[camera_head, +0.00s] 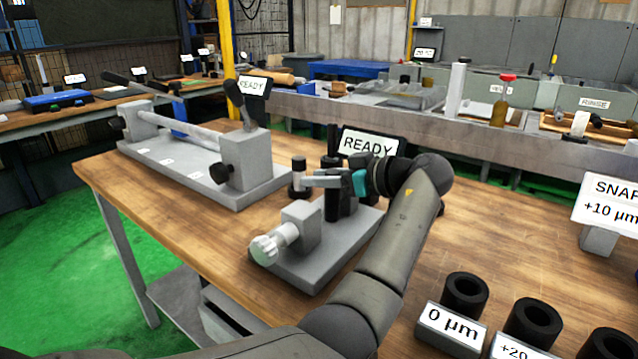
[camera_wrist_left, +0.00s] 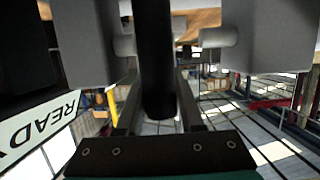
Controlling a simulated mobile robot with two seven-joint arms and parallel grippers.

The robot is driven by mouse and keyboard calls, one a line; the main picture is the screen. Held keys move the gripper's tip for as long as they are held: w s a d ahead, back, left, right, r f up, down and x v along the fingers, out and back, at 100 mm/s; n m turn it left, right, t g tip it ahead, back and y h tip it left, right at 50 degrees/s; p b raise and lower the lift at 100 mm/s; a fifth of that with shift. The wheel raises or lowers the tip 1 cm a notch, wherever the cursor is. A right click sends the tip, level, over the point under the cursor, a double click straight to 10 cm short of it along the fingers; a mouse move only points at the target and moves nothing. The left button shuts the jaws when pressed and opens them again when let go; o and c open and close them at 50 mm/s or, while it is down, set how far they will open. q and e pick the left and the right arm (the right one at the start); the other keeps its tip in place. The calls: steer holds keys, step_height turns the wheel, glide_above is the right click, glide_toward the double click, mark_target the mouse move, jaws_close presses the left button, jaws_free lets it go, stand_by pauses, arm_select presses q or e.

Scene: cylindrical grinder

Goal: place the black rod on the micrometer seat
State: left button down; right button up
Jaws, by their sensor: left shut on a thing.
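The black rod (camera_head: 332,207) stands upright in my left gripper (camera_head: 322,181), whose jaws are shut on it. It is over the grey micrometer seat (camera_head: 318,262), beside the grey block (camera_head: 301,226) with the silver knob (camera_head: 264,249). In the left wrist view the rod (camera_wrist_left: 155,60) runs between the two gripper fingers (camera_wrist_left: 158,105), with a grey block and a short pin on either side of it. I cannot tell whether the rod touches the pins or rests on the seat. My right gripper is not in view.
A READY display (camera_head: 368,145) stands just behind the seat. A small post (camera_head: 298,178) stands to its left. A grey bench fixture (camera_head: 200,165) with a bar is further left. Black rings (camera_head: 465,293) on labelled blocks stand at front right. The wooden table (camera_head: 490,225) is clear between.

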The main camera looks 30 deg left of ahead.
arm_select(q)
steer(key=shift+a, duration=0.1)
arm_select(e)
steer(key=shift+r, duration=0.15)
arm_select(q)
steer(key=shift+f, duration=0.1)
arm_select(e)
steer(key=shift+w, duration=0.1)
arm_select(q)
steer(key=c, duration=1)
jaws_free()
steer(key=shift+f, duration=0.2)
steer(key=o, duration=0.5)
steer(key=shift+c, duration=0.2)
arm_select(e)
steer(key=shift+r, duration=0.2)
arm_select(q)
steer(key=shift+r, duration=0.15)
